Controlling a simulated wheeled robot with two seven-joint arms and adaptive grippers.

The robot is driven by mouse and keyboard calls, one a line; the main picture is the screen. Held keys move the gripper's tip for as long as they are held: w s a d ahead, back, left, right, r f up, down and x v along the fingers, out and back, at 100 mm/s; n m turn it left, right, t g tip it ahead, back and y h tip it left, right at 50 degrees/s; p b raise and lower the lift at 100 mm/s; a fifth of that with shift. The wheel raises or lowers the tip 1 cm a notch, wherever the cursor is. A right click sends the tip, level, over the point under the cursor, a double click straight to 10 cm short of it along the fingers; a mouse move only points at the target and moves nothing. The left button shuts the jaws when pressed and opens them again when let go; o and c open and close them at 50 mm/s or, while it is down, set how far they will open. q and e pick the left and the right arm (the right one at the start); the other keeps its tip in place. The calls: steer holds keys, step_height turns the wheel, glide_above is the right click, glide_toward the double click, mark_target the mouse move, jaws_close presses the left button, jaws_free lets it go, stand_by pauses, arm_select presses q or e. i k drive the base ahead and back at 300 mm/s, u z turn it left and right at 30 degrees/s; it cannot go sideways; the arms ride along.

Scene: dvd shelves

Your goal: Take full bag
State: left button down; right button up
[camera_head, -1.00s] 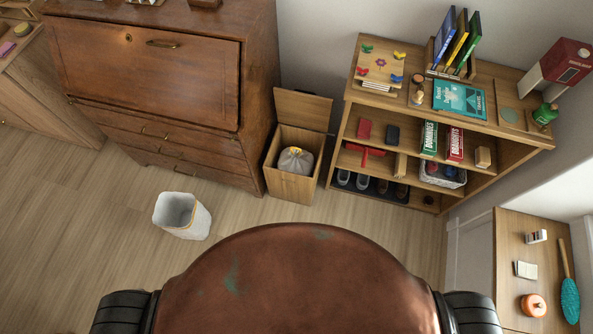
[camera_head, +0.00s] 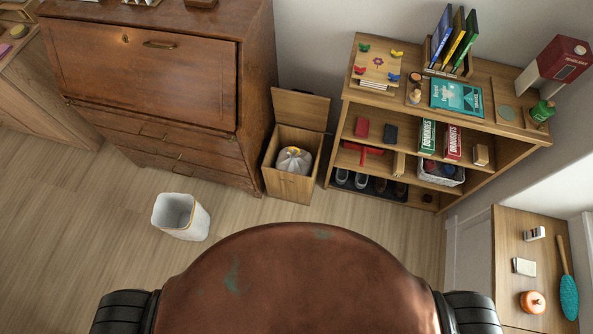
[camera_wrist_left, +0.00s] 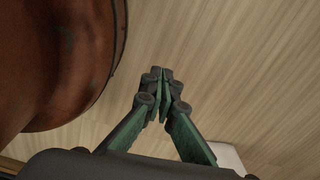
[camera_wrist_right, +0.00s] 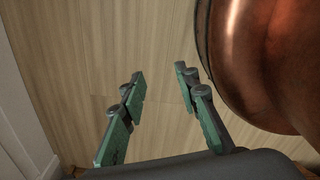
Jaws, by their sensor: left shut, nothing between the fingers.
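A full grey bag (camera_head: 294,160) with a yellow tie at its top sits inside an open wooden bin (camera_head: 291,187), between the dresser and the shelf unit. The bin's lid (camera_head: 300,108) stands raised at the back. My left gripper (camera_wrist_left: 162,75) is shut and empty above the floor in the left wrist view. My right gripper (camera_wrist_right: 158,80) is open and empty above the floor in the right wrist view. Neither gripper shows in the head view, and both are away from the bag.
A white bin with a liner (camera_head: 181,216) stands on the floor at left; the wooden dresser (camera_head: 150,90) is behind it. A shelf unit (camera_head: 480,98) with games, shoes and a basket stands right of the wooden bin. A small table (camera_head: 510,290) is at far right. Floor before the bin is clear.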

mark_target(301, 163)
steer(key=z, duration=0.8)
steer(key=k, duration=1.1)
steer(key=u, duration=1.35)
steer(key=i, duration=0.5)
steer(key=u, duration=0.05)
